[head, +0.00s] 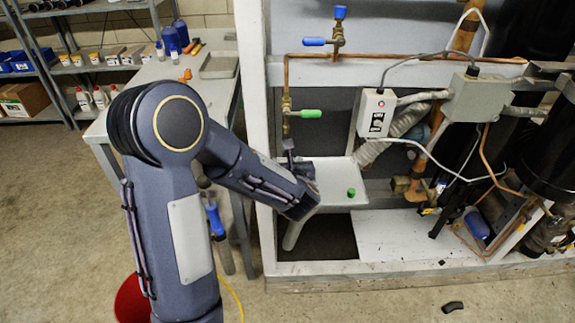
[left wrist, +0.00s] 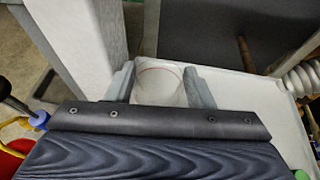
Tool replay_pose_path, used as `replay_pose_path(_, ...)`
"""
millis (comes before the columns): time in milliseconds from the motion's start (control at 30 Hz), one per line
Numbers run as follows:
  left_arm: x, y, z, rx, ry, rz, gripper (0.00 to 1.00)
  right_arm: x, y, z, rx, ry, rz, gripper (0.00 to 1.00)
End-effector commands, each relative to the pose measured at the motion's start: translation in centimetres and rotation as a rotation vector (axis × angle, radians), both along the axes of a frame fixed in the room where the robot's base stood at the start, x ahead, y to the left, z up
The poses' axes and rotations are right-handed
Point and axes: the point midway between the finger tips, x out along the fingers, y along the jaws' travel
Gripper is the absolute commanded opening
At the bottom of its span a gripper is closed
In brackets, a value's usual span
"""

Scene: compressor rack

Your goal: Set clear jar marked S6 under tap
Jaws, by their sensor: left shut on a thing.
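My left gripper (left wrist: 161,84) is shut on the clear jar (left wrist: 160,88), which sits between its two grey fingers in the left wrist view. A thin reddish ring shows at the jar's top. The S6 marking cannot be read. In the head view the left gripper (head: 291,153) is at the rack's left post, mostly hidden by my own arm, and the jar cannot be made out. The tap (head: 287,125), with a green handle (head: 310,113), hangs from a copper pipe just above the gripper. My right gripper is not in view.
The rack's white post (head: 254,110) stands close on the left. A grey box (head: 376,112) and hoses are to the right. A workbench (head: 190,75) stands behind left.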

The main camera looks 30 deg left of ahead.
Motion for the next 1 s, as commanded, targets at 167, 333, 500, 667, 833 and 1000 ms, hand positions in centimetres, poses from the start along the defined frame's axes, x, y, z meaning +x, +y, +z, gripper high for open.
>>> replay_pose_path(167,0.0,0.0,0.1,0.000,-0.001,-0.001,0.35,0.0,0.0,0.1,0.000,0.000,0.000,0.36)
replay_pose_path(333,0.0,0.0,-0.4,0.000,-0.001,-0.001,0.35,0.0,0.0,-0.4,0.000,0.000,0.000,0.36)
replay_pose_path(500,0.0,0.0,-0.3,0.000,0.000,-0.001,0.57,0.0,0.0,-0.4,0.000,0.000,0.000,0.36)
replay_pose_path(667,0.0,0.0,-0.3,0.000,0.000,-0.001,0.57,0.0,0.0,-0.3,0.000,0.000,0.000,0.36)
replay_pose_path(833,0.0,-0.1,0.4,0.000,0.000,-0.001,0.57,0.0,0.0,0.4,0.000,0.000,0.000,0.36)
replay_pose_path(1000,-2.2,-1.8,1.3,0.000,-0.001,-0.005,0.57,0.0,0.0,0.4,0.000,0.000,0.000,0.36)
